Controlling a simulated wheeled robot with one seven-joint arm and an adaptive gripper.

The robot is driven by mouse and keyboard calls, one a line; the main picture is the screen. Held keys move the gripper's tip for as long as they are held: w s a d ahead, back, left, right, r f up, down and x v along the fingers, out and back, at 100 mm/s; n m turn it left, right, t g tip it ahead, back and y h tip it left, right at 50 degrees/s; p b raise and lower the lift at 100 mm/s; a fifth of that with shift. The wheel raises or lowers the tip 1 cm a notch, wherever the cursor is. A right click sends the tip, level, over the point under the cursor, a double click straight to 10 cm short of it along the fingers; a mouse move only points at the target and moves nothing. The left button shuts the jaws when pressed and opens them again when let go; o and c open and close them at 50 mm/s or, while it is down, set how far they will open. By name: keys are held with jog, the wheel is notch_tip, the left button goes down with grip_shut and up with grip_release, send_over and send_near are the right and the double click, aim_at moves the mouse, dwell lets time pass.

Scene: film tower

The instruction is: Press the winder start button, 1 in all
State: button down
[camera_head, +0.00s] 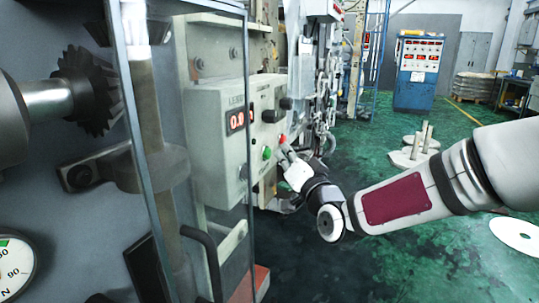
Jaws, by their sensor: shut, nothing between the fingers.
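I cannot read which button is labelled winder start. My gripper (284,150) is shut and empty. Its tips are at the face of the box, just right of the green button and below the red one. I cannot tell whether the tips touch the panel. The fingertips are small in view.
A framed clear guard (130,110) and gears (90,90) stand at the left, with a black handle (205,255) below the box. Chains hang behind my gripper. A blue cabinet (415,90) stands at the back. The green floor right of the machine is mostly open.

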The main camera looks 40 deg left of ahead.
jog(key=shift+a, duration=0.15)
jog(key=shift+s+a+b, duration=0.1)
jog(key=shift+a+b, duration=0.2)
